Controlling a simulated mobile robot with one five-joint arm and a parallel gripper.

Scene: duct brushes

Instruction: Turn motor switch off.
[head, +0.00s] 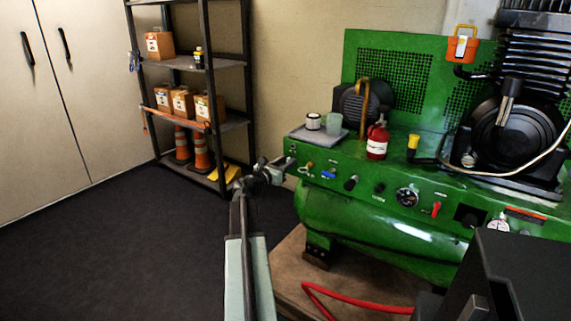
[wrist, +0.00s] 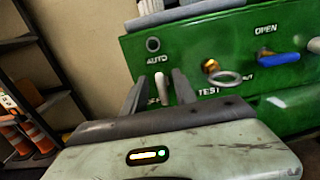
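The green compressor panel (wrist: 215,65) fills the right of the wrist view. At its left end is a switch with a round dark fitting (wrist: 153,44), "AUTO" lettered below it and a partly hidden "OFF" lower down. A pale lever (wrist: 161,88) stands below "AUTO". My gripper (wrist: 158,80) is open, with one finger on each side of the lever; I cannot tell whether either finger touches it. In the head view my gripper (head: 275,170) is at the panel's left end, and the switch is too small or hidden to make out clearly.
Right of the switch are a brass fitting with a ring (wrist: 222,76) above "TEST" and a blue valve handle (wrist: 280,58) under "OPEN". A red hose (head: 350,299) lies below. Dark floor is free at left.

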